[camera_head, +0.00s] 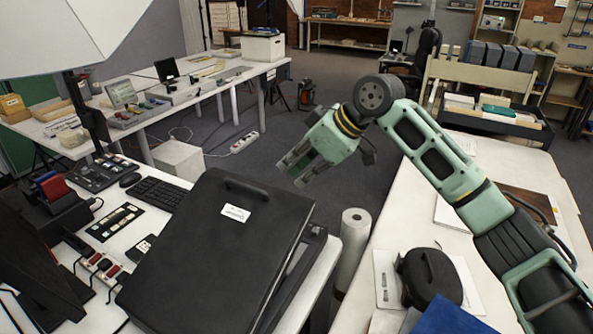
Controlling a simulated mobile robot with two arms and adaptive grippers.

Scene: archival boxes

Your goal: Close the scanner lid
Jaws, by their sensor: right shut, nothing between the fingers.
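The scanner is a black flat case on the white desk at lower left. Its black lid (205,262) has a handle along the far edge and a white label, and covers most of the scanner. The scanner base (302,262) shows as a strip below the lid's right edge. I cannot tell exactly how far the lid stands above the base. My right gripper (294,172) is shut and empty, above and beyond the lid's far right corner, apart from it. My left gripper is not in view.
A keyboard (157,193), control panels and a power strip (102,268) crowd the desk left of the scanner. A white roll (352,240) stands between the desk and the right table. A black rounded case (430,278) sits on that table. Open floor lies beyond.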

